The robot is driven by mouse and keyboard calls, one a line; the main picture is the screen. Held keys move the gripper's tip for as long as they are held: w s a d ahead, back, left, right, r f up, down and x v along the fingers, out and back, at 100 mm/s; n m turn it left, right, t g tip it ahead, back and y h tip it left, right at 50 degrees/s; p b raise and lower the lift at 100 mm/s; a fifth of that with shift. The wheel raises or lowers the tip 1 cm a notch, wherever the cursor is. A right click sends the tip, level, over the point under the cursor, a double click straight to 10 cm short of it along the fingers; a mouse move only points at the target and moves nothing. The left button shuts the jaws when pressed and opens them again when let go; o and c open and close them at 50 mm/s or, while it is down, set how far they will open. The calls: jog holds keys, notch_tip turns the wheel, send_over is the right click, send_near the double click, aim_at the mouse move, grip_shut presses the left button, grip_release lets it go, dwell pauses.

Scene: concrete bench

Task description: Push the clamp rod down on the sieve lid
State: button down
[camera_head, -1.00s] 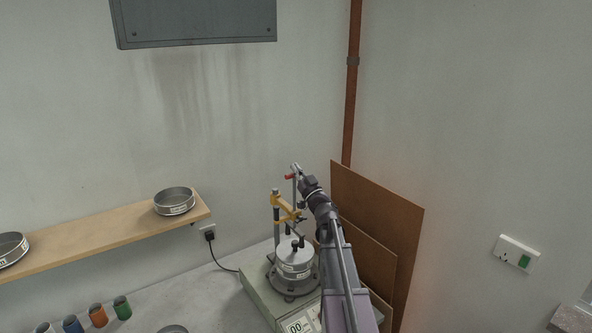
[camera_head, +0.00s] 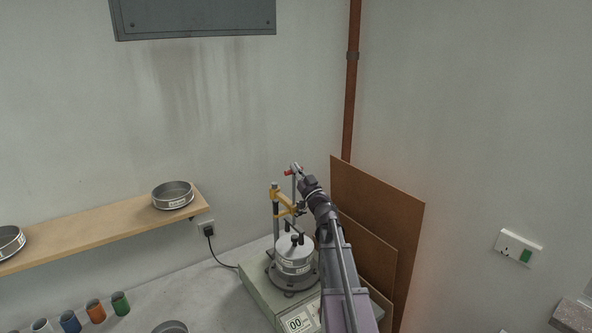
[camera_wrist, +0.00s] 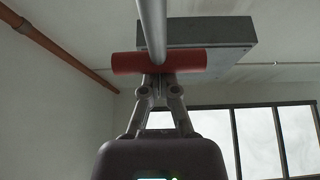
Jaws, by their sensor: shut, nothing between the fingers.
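The sieve lid (camera_head: 294,251) is the silver top of a sieve stack on the green shaker base (camera_head: 257,296). The clamp rod (camera_head: 294,187) stands over it beside a yellow clamp arm (camera_head: 286,201); the rod's lower end is too small to judge. The rod's red crossbar handle (camera_head: 287,172) is at the top, partly hidden by my gripper (camera_head: 297,169). In the wrist view, the red handle (camera_wrist: 125,64) crosses the grey rod (camera_wrist: 152,25), and my gripper (camera_wrist: 157,78) is shut and empty with its fingertips at the handle; contact cannot be told.
Brown boards (camera_head: 376,198) lean on the wall right of the shaker, close to my arm. A wooden shelf (camera_head: 110,229) with sieves is at left. Several coloured jars (camera_head: 97,311) stand on the bench. A black cable (camera_head: 219,264) runs to a wall plug.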

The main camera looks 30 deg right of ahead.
jog(key=shift+f+b, duration=0.35)
jog(key=shift+f, duration=0.35)
jog(key=shift+r, duration=0.2)
jog(key=shift+w+r+p, duration=0.2)
jog(key=shift+r+p, duration=0.8)
jog(key=shift+p, duration=0.1)
jog(key=shift+w+r+p, duration=0.2)
jog(key=shift+r+p, duration=0.8)
jog(key=shift+p, duration=0.1)
jog(key=a+b+v, duration=0.1)
jog(key=b+v, duration=0.4)
jog(key=v, duration=0.5)
jog(key=shift+d+f, duration=0.25)
jog(key=shift+d, duration=0.25)
jog(key=shift+w, duration=0.1)
